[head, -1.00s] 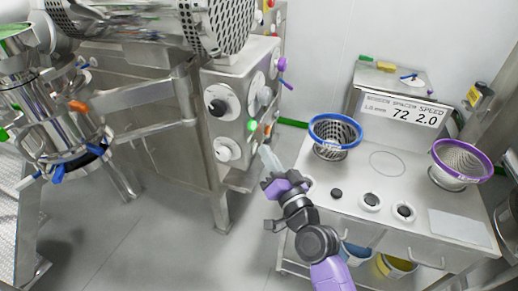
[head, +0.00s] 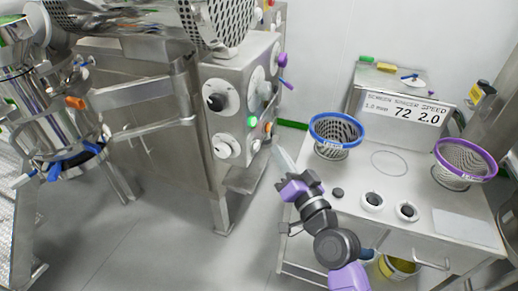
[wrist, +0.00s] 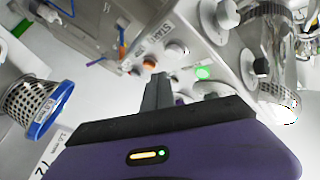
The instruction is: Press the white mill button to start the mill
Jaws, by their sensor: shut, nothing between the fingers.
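A pale round button (wrist: 177,50) sits beside the START lettering on the steel machine panel in the wrist view; it looks like the white mill button. A lit green lamp (wrist: 203,73) is close to it, and it also shows in the head view (head: 252,122). In the head view I cannot pick the white button out clearly. My gripper (head: 281,157) is shut and empty, to the right of the panel and apart from it. In the wrist view its fingertips (wrist: 160,80) point toward the panel, just below the START lettering.
White dials (head: 222,147) and an orange knob (head: 268,128) stick out of the machine panel. A steel counter (head: 355,180) on the right carries a blue-rimmed sieve (head: 337,118), a purple-rimmed sieve (head: 466,150) and several black knobs. Open floor lies between machine and counter.

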